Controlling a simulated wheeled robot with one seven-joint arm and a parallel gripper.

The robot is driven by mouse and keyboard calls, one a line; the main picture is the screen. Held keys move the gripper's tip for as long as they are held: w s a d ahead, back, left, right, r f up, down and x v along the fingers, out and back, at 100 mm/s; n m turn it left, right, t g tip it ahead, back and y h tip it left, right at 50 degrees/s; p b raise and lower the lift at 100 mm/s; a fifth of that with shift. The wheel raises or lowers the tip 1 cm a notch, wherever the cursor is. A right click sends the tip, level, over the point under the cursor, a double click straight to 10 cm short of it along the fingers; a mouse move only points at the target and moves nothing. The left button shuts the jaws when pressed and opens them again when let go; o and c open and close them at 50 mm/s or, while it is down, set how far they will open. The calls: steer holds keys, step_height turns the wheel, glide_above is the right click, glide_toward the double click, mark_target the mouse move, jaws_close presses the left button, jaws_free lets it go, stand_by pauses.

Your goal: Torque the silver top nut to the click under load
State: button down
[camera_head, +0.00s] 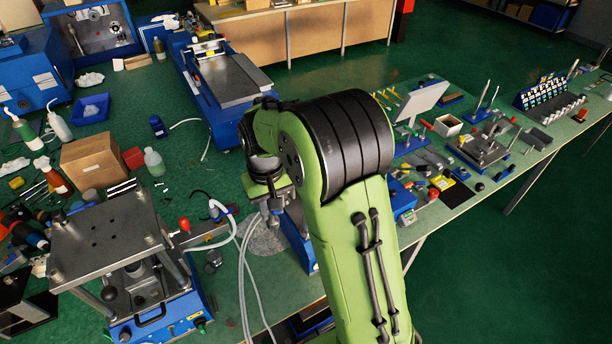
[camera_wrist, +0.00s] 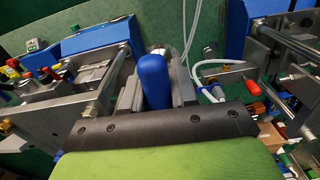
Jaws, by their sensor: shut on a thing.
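My gripper (camera_wrist: 155,78) is shut on a blue handle (camera_wrist: 153,80), seen end-on between the two grey fingers in the wrist view. Its far end is hidden by the handle itself and the fingers. A small light metal part shows just past the handle; I cannot tell whether it belongs to the tool. I cannot make out the silver top nut in either view.
A red-knobbed lever (camera_head: 185,225) and pale hoses (camera_head: 243,262) lie close to my wrist. In the wrist view, steel-and-blue fixtures stand on both sides. A cardboard box (camera_head: 92,160) and bottles stand at left. Another bench section at right holds many small parts and a white panel (camera_head: 421,101).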

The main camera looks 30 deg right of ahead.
steer(key=shift+r, duration=3.85)
steer(key=shift+w+d, duration=0.85)
steer(key=shift+d, duration=1.1)
steer(key=shift+w+d, duration=0.85)
steer(key=shift+d, duration=1.05)
steer(key=shift+w+d, duration=0.85)
steer(key=shift+d, duration=1.1)
steer(key=shift+f+b, duration=0.9)
steer(key=shift+f, duration=0.3)
